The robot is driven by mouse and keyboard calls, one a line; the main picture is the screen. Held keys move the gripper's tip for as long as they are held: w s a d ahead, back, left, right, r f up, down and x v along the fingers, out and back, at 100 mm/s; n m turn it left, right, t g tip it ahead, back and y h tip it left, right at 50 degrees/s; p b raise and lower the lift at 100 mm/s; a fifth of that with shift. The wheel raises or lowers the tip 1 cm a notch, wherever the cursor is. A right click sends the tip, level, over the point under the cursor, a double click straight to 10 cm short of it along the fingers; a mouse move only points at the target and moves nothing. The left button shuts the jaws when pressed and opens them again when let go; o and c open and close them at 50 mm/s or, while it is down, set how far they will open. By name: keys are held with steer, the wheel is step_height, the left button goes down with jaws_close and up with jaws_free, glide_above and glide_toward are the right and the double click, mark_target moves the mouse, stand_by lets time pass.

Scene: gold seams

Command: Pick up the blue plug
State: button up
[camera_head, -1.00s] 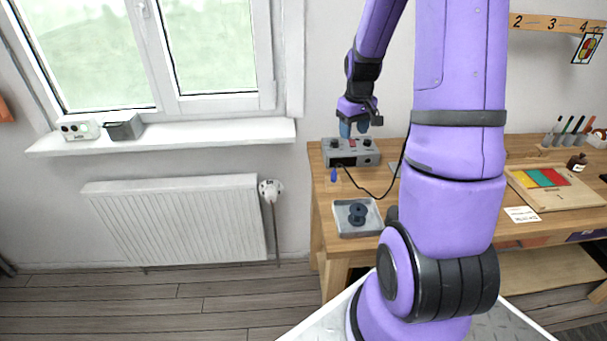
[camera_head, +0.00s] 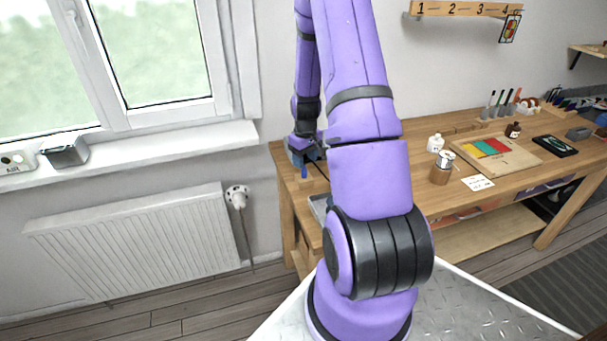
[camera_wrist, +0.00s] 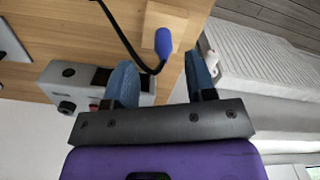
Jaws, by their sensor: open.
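The blue plug (camera_wrist: 163,42) sits at the end of a black cable near the left edge of the wooden workbench (camera_wrist: 205,8). In the wrist view it lies against a pale wooden block (camera_wrist: 150,35), beyond the gap between my fingers. My gripper (camera_wrist: 162,80) is open, with its two blue fingers apart and nothing between them except the cable's loop passing behind. In the head view the plug (camera_head: 304,172) shows just below my gripper (camera_head: 304,155). I cannot tell the exact distance between fingertips and plug.
A grey box with black knobs (camera_wrist: 75,88) stands close beside one finger. A grey tray (camera_head: 319,206) is partly hidden by my arm. A white radiator (camera_head: 140,245) and a window sill (camera_head: 150,150) are left of the bench.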

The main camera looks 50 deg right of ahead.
mark_target(304, 177)
steer(key=shift+w+a+f, duration=0.1)
steer(key=shift+f, duration=1.25)
steer(key=shift+a+f, duration=0.1)
steer(key=shift+f, duration=1.2)
jaws_close()
